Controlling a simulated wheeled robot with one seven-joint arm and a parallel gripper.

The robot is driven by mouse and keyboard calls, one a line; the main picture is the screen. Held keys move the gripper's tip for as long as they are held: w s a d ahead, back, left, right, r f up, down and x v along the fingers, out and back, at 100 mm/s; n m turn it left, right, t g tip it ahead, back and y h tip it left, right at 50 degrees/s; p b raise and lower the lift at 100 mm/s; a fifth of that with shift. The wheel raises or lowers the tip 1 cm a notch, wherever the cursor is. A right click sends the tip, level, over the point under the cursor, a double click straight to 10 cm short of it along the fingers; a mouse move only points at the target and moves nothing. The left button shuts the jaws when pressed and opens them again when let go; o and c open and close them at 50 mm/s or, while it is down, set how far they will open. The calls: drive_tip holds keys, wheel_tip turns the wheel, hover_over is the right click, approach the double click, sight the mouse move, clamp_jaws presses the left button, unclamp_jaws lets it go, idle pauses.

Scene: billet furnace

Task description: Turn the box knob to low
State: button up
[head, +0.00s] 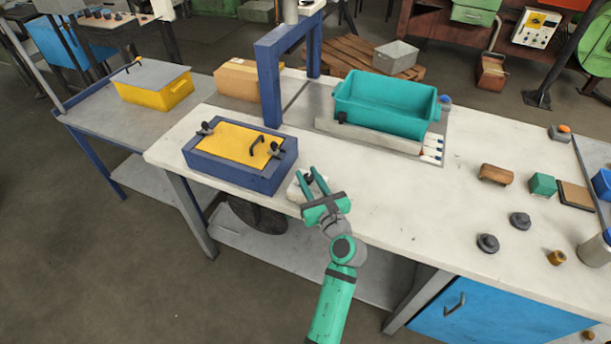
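A small pale box (294,191) sits near the front edge of the white bench, just right of the blue furnace box. My gripper (307,174) is over this pale box and hides much of it. The two green fingers are apart, with a narrow gap between them and no object visible in it. I cannot make out a knob or its setting on the pale box, nor whether the fingers touch anything. The blue furnace box (226,171) has a yellow lid (226,142) with a black handle and dark clamps.
A teal bin (386,101) stands on a grey plate behind my gripper. A blue frame (269,85) rises at the back. Dark round knobs (487,243) and small blocks (496,174) lie to the right. The bench middle (420,195) is clear.

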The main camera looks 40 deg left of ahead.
drive_tip(key=shift+c, duration=0.7)
drive_tip(key=shift+a, duration=0.3)
drive_tip(key=shift+d, duration=0.1)
drive_tip(key=shift+s+g, duration=0.2)
drive_tip(key=shift+g, duration=0.1)
drive_tip(key=shift+s+n+y, duration=0.1)
drive_tip(key=shift+n+y, duration=0.2)
drive_tip(key=o, duration=1)
drive_tip(key=shift+a, duration=0.2)
drive_tip(key=shift+d, duration=0.2)
drive_tip(key=v, duration=1)
drive_tip(key=shift+d, duration=0.3)
drive_tip(key=shift+s+r, duration=0.15)
